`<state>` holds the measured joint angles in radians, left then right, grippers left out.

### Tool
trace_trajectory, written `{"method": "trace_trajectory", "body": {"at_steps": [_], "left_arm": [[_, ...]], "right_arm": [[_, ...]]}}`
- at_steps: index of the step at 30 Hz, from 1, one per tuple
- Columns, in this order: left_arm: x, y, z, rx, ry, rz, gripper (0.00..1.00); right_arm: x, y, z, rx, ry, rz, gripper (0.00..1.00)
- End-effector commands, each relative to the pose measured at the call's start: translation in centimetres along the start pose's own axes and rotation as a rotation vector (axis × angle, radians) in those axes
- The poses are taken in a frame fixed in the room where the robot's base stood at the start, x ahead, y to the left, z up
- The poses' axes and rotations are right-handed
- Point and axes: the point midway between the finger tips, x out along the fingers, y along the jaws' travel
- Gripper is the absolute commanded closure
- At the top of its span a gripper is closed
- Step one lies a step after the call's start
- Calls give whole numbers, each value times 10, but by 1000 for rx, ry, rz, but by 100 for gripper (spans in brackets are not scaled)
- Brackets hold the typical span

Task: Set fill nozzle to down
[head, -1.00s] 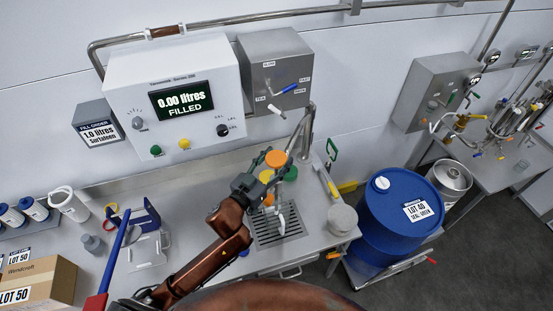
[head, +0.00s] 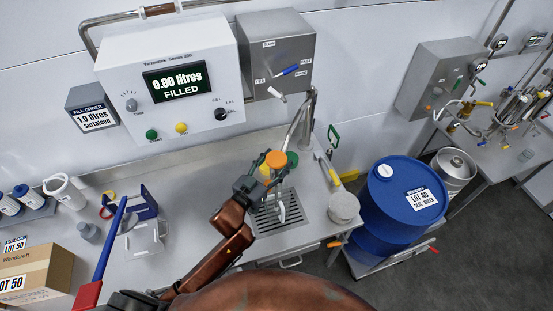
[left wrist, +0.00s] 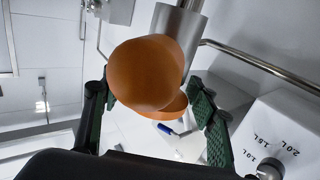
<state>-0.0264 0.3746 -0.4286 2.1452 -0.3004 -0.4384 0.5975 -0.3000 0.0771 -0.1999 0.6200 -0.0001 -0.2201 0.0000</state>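The fill nozzle's orange part (head: 276,158) shows in the head view near the curved metal pipe (head: 304,117), above the drain grate. In the left wrist view the rounded orange part (left wrist: 145,75) sits at the end of a metal cylinder (left wrist: 180,25). My left gripper (head: 267,171) is at the orange part. In the left wrist view its two dark green fingers (left wrist: 157,108) stand wide apart on either side of it, and I see no clear contact. The nozzle's lower end is partly hidden by the gripper. My right gripper is not in view.
A drain grate (head: 272,228) lies below the nozzle. A white control box (head: 190,112) reading 0.00 litres and a grey valve box (head: 270,55) hang behind. A blue drum (head: 390,225) stands right of the bench. A cardboard box (head: 35,270) lies at left.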

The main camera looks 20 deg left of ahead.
Motion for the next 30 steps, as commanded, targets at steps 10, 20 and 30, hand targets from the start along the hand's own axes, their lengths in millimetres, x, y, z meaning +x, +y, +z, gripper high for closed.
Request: {"method": "trace_trajectory", "body": {"at_steps": [10,20,30], "left_arm": [[0,0,-4,1,9,1,32],[-22,0,-4,0,8,1,32],[-90,0,-2,0,5,0,32]], "right_arm": [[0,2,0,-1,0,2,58],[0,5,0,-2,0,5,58],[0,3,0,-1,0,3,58]]}}
